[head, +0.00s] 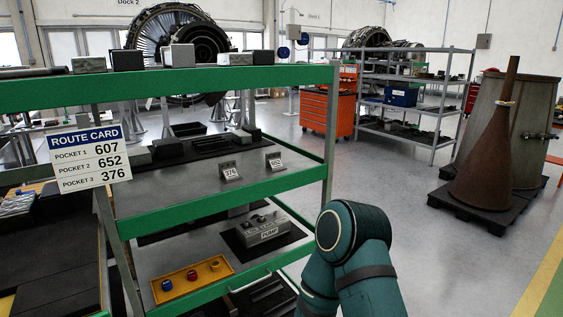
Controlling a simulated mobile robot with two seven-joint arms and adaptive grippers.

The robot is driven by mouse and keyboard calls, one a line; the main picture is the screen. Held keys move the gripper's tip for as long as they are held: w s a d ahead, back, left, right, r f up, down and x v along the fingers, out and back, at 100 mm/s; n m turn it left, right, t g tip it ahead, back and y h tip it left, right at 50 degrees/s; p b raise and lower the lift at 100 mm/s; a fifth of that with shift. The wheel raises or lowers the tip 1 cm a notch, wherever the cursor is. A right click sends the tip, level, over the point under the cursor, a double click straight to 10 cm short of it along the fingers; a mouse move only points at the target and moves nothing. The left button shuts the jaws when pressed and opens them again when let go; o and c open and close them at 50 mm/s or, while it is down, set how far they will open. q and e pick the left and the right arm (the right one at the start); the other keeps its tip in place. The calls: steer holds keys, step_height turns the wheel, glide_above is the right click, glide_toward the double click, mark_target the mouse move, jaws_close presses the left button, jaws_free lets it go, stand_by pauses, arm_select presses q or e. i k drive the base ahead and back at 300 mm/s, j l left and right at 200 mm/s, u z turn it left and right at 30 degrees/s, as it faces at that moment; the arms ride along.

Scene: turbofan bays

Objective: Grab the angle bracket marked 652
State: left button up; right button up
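Two small angle brackets stand on the middle shelf of the green-edged rack in the head view. The right one (274,161) carries a small label that appears to read 652, though the print is tiny. The left one (230,171) carries a label that appears to read 376. Both stand near the shelf's front edge, apart from each other. A route card (90,157) lists pocket 1 as 607, pocket 2 as 652 and pocket 3 as 376. Neither of my grippers is in view; only green links of my arm show at the lower middle.
The rack's green upper shelf edge (170,87) overhangs the brackets, and a post (329,135) stands right of them. A pump unit (262,231) and a yellow tray (192,280) sit on the shelf below. Open floor lies to the right, before a rusty cone (489,160).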

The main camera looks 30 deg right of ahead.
mark_target(273, 164)
steer(key=i+l+u, duration=0.15)
steer(key=l, duration=1.3)
steer(key=l+u, duration=0.15)
steer(key=l, duration=1.3)
